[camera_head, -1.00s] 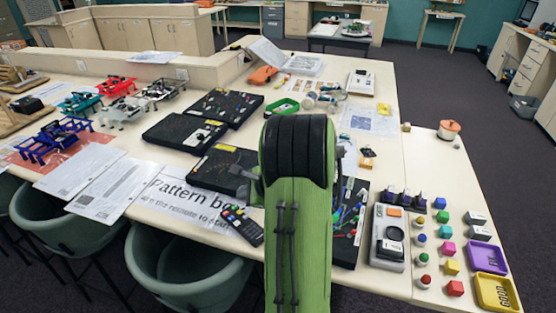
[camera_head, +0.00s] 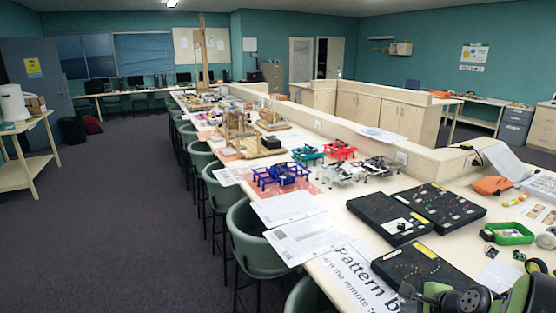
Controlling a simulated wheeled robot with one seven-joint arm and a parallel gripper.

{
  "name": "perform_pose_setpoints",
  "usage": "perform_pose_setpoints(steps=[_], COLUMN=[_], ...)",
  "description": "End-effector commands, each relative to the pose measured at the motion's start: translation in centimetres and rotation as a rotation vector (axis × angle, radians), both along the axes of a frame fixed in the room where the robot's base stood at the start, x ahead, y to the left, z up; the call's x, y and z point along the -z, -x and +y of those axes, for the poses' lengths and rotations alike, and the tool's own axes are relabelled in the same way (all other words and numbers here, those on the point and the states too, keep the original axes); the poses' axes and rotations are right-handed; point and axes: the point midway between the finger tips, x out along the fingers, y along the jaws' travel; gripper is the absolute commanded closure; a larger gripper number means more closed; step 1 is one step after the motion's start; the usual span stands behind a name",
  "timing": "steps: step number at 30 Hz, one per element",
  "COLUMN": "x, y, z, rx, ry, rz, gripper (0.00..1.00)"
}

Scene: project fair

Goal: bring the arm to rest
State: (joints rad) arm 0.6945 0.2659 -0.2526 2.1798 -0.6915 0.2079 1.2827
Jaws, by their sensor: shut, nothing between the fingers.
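My arm shows at the bottom right corner as green links (camera_head: 520,296) with a dark joint, partly cut off by the picture's edge. My gripper (camera_head: 408,291) is a small dark shape at the left end of the arm. It is low over the long table (camera_head: 345,205), near the white sheet with large print (camera_head: 352,279). It looks shut and empty. I cannot tell whether it touches anything.
Black pattern boards (camera_head: 390,218) lie just beyond my arm, with a green tray (camera_head: 509,233) to their right. Blue, red and white drone-like frames stand farther along the table. Green chairs (camera_head: 252,240) line its left side. The floor at left is open.

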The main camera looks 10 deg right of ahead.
Motion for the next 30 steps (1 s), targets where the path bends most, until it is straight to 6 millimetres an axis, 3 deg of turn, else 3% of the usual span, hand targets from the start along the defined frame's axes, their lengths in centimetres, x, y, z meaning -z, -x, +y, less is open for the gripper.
perform_pose_setpoints(steps=[1,4,6,10,13,17,30], x=[-2.2,-4.9,-6.5,-8.1,-8.4,-8.3,-8.2], y=[0.3,3.0,5.9,12.3,16.5,19.1,19.4], z=[3.6,9.7,13.3,17.8,19.0,19.2,19.2], rx=[-0.166,-0.511,-0.750,-1.162,-1.387,-1.528,-1.544], ry=[0.116,0.364,0.540,0.847,1.015,1.118,1.130], rz=[0.004,0.040,0.053,0.068,0.074,0.079,0.081], gripper=[1.00,1.00,1.00,1.00,1.00,1.00,1.00])
